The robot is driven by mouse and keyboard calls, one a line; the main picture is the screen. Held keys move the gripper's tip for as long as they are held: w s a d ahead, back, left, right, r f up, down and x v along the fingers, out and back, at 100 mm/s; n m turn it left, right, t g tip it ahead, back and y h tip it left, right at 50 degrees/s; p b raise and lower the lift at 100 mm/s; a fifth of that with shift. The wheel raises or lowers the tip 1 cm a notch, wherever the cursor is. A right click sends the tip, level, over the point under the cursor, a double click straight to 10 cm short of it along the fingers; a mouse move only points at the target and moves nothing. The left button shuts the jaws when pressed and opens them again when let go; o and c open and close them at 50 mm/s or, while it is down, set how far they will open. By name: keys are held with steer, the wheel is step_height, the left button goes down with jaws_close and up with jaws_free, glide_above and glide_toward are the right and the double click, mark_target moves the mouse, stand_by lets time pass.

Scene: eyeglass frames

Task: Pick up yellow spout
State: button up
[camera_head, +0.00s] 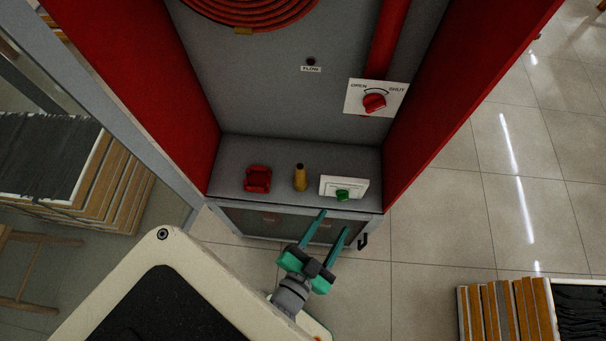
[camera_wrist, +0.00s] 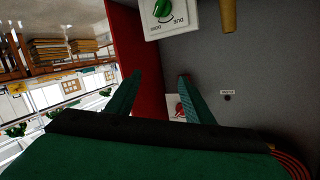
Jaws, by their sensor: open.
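The yellow spout (camera_head: 300,178) stands upright on the grey shelf (camera_head: 232,150) of the red cabinet, between a red part and a white panel. Its end also shows at the top of the wrist view (camera_wrist: 229,16). My gripper (camera_head: 334,222) is open and empty, with two green fingers, in front of the shelf's front edge. It is apart from the spout, below and to its right in the head view. In the wrist view both fingertips (camera_wrist: 160,76) show with nothing between them.
A red bracket-like part (camera_head: 258,179) sits left of the spout. A white panel with a green knob (camera_head: 343,188) sits right of it. Red side walls (camera_head: 440,85) flank the shelf. A red OPEN/SHUT knob (camera_head: 374,102) is on the back wall. A black handle (camera_head: 363,240) sticks out below.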

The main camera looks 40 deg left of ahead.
steer(key=w+a+r+n+y, duration=0.1)
steer(key=w+a+r+y, duration=0.2)
steer(key=w+a, duration=0.35)
steer(key=w+a+r+n+g+y, duration=0.1)
steer(key=w+a+r+y, duration=0.25)
steer(key=a, duration=0.55)
steer(key=w+a+r+n+y, duration=0.1)
steer(key=w+a+r+y, duration=0.25)
steer(key=a, duration=0.35)
steer(key=s+a+r+n+g+y, duration=0.25)
steer(key=a+n+g, duration=0.25)
steer(key=a, duration=0.3)
steer(key=s+a+r+n+g+y, duration=0.25)
steer(key=a+n+g, duration=0.35)
steer(key=a, duration=0.3)
steer(key=n+g+h, duration=0.4)
steer(key=n+h, duration=0.4)
steer(key=h, duration=0.8)
glide_above(301, 168)
steer(key=f, duration=1.5)
steer(key=shift+a, duration=0.25)
steer(key=shift+d+f+h, duration=0.25)
steer(key=shift+h, duration=0.05)
step_height(301, 168, down, 4)
steer(key=shift+f, duration=0.2)
steer(key=shift+w+a+f, duration=0.1)
steer(key=shift+a+f, duration=0.05)
steer(key=shift+f, duration=1.3)
steer(key=shift+w+a+f, duration=0.1)
steer(key=shift+f, duration=1.35)
